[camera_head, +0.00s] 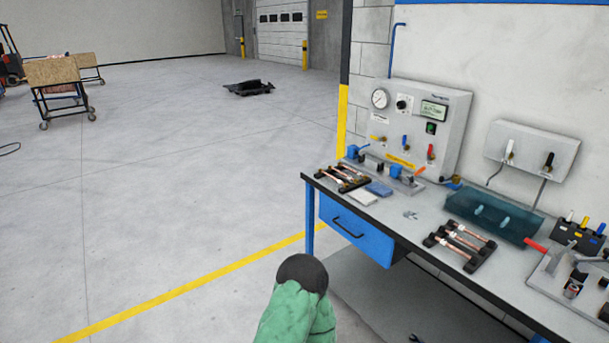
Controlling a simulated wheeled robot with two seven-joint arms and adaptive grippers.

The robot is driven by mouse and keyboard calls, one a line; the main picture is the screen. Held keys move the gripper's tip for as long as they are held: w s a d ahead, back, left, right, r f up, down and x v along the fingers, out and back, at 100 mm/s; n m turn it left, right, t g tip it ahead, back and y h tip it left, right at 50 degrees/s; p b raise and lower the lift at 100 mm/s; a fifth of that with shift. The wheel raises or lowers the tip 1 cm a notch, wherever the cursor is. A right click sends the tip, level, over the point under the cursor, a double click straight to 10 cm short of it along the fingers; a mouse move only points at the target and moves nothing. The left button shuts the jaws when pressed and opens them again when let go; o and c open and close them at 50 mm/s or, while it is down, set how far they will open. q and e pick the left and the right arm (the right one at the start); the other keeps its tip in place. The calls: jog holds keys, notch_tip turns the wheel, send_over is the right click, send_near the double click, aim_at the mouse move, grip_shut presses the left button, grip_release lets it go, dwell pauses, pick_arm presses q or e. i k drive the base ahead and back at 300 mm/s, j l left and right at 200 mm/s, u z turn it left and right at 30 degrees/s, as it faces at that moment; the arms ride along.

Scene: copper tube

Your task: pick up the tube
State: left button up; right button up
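Copper tubes lie on two dark racks on the workbench (405,217). One black rack (345,179) with several short tubes (346,174) stands near the bench's left end. A second black rack (484,262) nearer the middle holds copper tubes (466,239) with bright middle sections. Which tube is meant I cannot tell. A green arm part of mine with a dark rounded end shows at the bottom centre, in front of the bench and apart from the tubes. No gripper fingers show, so neither gripper is in view.
A grey gauge panel (415,125) stands at the back of the bench. A teal translucent tray (492,217) lies behind the second rack. A vise-like fixture (575,282) is at the right. A blue drawer (355,231) is under the bench.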

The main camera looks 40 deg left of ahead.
aim_at(364, 177)
jog(key=i+j+u, duration=0.3)
jog(key=i+u, duration=0.15)
jog(key=i+j+u, duration=0.1)
jog(key=i+u, duration=0.4)
jog(key=i, duration=0.7)
